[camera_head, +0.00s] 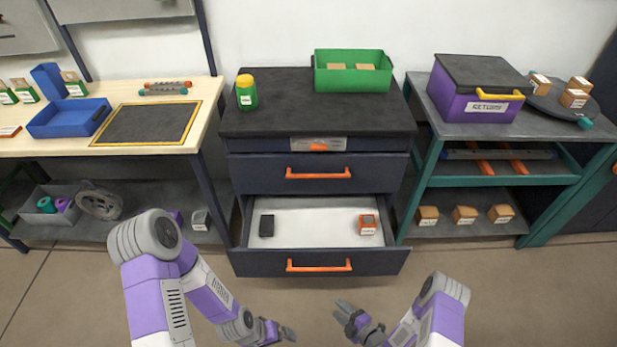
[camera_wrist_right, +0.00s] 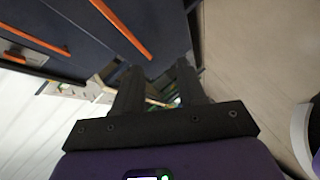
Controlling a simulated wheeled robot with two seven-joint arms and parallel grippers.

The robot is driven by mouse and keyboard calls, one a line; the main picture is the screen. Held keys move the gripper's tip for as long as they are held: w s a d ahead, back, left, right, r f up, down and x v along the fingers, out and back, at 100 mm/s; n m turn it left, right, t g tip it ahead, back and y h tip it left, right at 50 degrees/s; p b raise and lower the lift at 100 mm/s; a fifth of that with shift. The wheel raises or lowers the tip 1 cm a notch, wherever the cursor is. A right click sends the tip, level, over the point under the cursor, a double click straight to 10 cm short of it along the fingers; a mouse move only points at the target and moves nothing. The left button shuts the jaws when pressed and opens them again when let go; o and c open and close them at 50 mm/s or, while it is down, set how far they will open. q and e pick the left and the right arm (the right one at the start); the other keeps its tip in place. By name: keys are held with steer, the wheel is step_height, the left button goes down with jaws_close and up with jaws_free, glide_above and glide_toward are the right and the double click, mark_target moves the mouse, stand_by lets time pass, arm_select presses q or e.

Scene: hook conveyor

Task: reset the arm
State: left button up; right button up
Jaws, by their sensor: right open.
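My right gripper (camera_head: 346,312) is in the lower middle of the head view, in front of the drawer cabinet, with its fingers apart and empty. In the right wrist view its two dark fingers (camera_wrist_right: 158,78) stand apart with nothing between them. My left gripper (camera_head: 282,331) is low in the head view, left of the right one; its finger gap is hard to make out. The lower drawer (camera_head: 310,215) of the dark cabinet is pulled open in front of both grippers. It holds a black block (camera_head: 267,225) at the left and an orange box (camera_head: 367,224) at the right.
The upper drawer (camera_head: 318,173) is shut. A green bin (camera_head: 352,56) and a yellow-lidded jar (camera_head: 246,93) stand on the cabinet. A wooden bench (camera_head: 205,100) is at left, a teal-framed table with a purple box (camera_head: 470,103) at right. The floor around the grippers is clear.

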steer(key=s+r+m+g+h+p, duration=0.1)
steer(key=s+r+m+g, duration=0.4)
steer(key=m, duration=0.6)
steer(key=s+a+r+m+g+h+p, duration=0.1)
steer(key=s+r+m+g+h, duration=0.2)
steer(key=m, duration=0.9)
steer(key=s+r+g, duration=0.2)
steer(key=s+r, duration=0.2)
steer(key=r, duration=0.2)
steer(key=shift+s+a+r+g+h, duration=0.2)
steer(key=shift+s+a+g+h, duration=0.05)
steer(key=shift+s+g+h, duration=0.15)
